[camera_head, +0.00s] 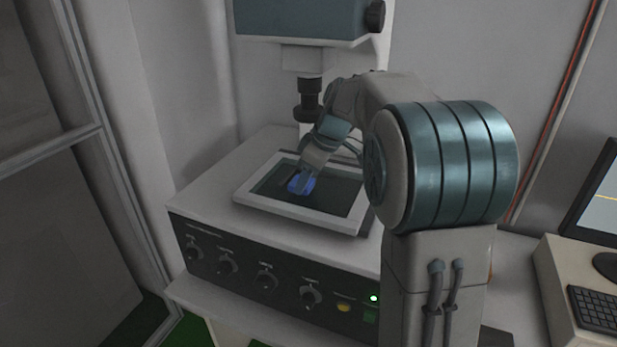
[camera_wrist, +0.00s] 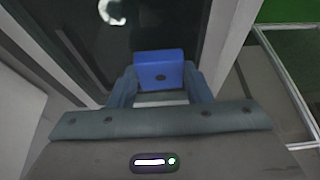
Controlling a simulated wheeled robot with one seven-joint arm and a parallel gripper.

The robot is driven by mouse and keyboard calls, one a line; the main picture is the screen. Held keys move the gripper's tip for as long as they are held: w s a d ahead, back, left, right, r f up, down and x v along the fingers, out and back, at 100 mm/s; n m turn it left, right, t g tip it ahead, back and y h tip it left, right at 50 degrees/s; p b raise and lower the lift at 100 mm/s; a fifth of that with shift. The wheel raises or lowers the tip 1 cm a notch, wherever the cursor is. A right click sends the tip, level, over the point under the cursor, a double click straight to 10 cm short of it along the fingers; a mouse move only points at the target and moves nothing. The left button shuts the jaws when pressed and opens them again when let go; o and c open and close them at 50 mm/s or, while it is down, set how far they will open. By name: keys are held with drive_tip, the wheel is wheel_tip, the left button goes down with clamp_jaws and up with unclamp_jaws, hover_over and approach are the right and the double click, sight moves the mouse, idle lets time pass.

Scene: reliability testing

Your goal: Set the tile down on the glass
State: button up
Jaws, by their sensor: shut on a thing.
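The blue tile (camera_wrist: 160,70) sits between the two fingers of my gripper (camera_wrist: 160,88), which is shut on it. In the head view the tile (camera_head: 301,184) shows as a blue patch at the tip of my gripper (camera_head: 303,177), over the dark glass (camera_head: 340,198) in the pale frame of the microscope stage. I cannot tell whether the tile touches the glass. In the wrist view the dark glass (camera_wrist: 110,55) lies beyond and beside the tile.
The microscope's lens (camera_head: 308,100) hangs just behind my gripper, under the grey-blue head (camera_head: 300,18). The pale frame (camera_head: 290,220) borders the glass. Knobs (camera_head: 266,280) line the front of the base. A keyboard (camera_head: 597,310) and monitor (camera_head: 597,205) stand at the right.

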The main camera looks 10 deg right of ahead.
drive_tip(key=shift+f, duration=0.4)
drive_tip(key=shift+f, duration=0.15)
drive_tip(key=o, duration=1.1)
drive_tip(key=shift+c, duration=0.2)
drive_tip(key=shift+s, duration=0.1)
drive_tip(key=v, duration=0.4)
drive_tip(key=shift+d+r+b, duration=0.15)
drive_tip(key=shift+r+b, duration=0.15)
drive_tip(key=s+d+b, duration=0.2)
drive_tip(key=s+d, duration=0.5)
drive_tip(key=d, duration=0.3)
drive_tip(key=shift+s+r+b, duration=0.15)
drive_tip(key=shift+r+b, duration=0.15)
drive_tip(key=shift+b, duration=0.1)
